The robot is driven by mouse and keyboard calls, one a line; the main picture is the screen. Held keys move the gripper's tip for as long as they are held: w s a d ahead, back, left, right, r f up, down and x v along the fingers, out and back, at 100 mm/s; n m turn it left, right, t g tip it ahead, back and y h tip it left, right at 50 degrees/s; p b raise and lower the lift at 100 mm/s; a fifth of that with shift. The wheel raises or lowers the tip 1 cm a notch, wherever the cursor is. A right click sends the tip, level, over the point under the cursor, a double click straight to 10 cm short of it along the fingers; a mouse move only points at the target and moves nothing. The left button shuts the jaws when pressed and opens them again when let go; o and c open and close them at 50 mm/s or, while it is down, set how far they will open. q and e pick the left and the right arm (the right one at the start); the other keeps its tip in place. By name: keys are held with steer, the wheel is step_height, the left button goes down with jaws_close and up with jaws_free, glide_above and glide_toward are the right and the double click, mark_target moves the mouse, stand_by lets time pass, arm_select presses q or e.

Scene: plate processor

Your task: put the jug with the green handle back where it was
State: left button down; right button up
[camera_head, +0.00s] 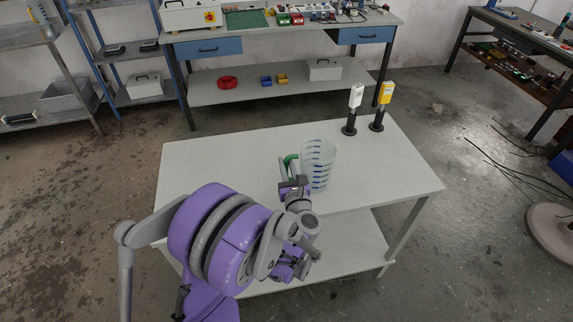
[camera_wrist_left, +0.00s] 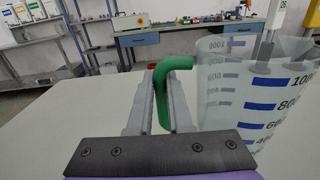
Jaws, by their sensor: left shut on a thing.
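The clear jug (camera_head: 318,160) with blue markings is at the white table, upright, its green handle (camera_head: 291,161) on the left side. My left gripper (camera_head: 292,183) is at the handle. In the left wrist view the two fingers (camera_wrist_left: 160,103) close around the green handle (camera_wrist_left: 170,68), and the jug body (camera_wrist_left: 255,90) stands to the right of them. Whether the jug's base touches the table top is hard to tell. My right gripper is not in view.
The white table (camera_head: 220,165) is largely bare to the left and right of the jug. Two upright devices, one white (camera_head: 355,97) and one yellow (camera_head: 385,94), stand on black bases at its back edge. A workbench (camera_head: 270,88) with blue drawers stands behind.

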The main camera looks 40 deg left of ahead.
arm_select(q)
steer(key=c, duration=1.3)
jaws_free()
steer(key=shift+f, duration=0.15)
steer(key=o, duration=0.5)
steer(key=shift+c, duration=0.2)
